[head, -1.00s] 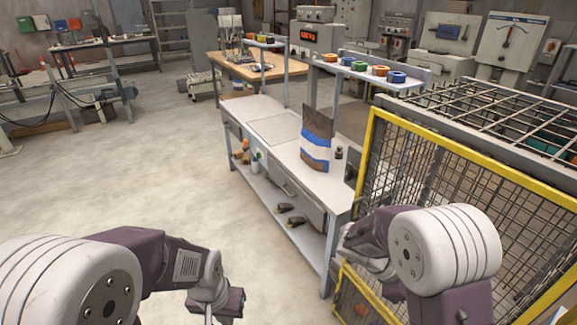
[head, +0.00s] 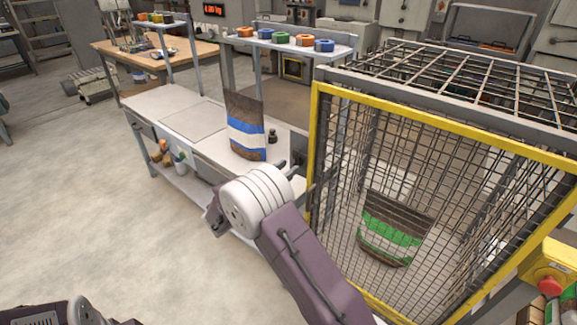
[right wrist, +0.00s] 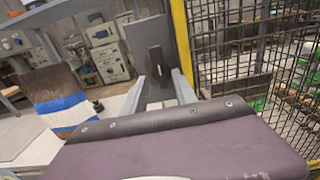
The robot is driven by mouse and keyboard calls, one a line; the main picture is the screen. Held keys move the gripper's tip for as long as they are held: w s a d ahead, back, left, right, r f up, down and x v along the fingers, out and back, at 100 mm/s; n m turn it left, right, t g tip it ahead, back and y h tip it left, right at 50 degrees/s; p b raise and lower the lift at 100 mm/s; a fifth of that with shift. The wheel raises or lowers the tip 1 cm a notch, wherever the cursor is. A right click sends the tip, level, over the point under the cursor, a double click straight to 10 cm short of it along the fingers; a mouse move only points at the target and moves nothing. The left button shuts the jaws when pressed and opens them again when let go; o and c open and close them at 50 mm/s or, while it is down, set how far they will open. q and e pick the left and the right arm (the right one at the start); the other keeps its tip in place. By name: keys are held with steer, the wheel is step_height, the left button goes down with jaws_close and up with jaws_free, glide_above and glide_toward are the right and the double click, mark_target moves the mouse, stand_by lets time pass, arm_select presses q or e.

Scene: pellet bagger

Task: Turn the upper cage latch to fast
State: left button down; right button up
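The yellow-framed mesh cage door (head: 313,140) is at right in the head view. Its yellow edge also shows in the right wrist view (right wrist: 181,40). A dark upright plate, apparently the upper latch (right wrist: 157,60), is left of that edge; its lever position is too small to tell. In the head view a dark plate (head: 298,143) shows beside the door edge. My right gripper (head: 291,166) is just below it, partly hidden by my wrist. In the right wrist view its two grey fingers (right wrist: 159,86) stand apart and empty, short of the latch. My left gripper is out of view.
A brown, white and blue bag (head: 246,125) stands on the bench (head: 175,118) left of the cage. A brown and green bag (head: 390,235) is inside the cage. A red stop button (head: 549,286) sits on a yellow box at right. The floor at left is clear.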

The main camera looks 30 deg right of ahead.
mark_target(297, 162)
steer(key=shift+x, duration=1.15)
steer(key=shift+s, duration=0.1)
jaws_close()
